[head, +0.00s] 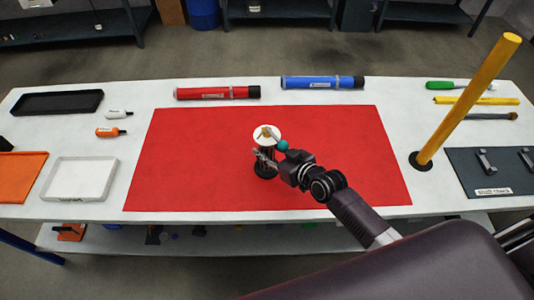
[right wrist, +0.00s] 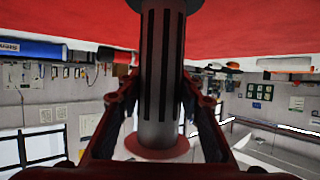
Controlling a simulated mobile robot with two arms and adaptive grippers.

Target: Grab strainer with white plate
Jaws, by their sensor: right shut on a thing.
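The strainer is a grey slotted cylinder with a dark base (head: 265,171) and a white plate (head: 262,140) on top. It stands upright on the red mat (head: 190,160), near its middle. My right gripper (head: 264,157) reaches in from the lower right and is shut around the cylinder below the plate. In the right wrist view, which is upside down, the slotted strainer (right wrist: 161,80) sits between the fingers, with its pinkish-looking disc (right wrist: 157,149) at the bottom. Whether the base touches the mat is hard to tell. My left gripper is not in view.
A red tube (head: 217,92) and a blue tube (head: 315,83) lie behind the mat. A yellow post (head: 470,98) stands at right beside a dark board (head: 472,168). A white tray (head: 80,178) and black tray (head: 57,103) sit at left. The mat around the strainer is clear.

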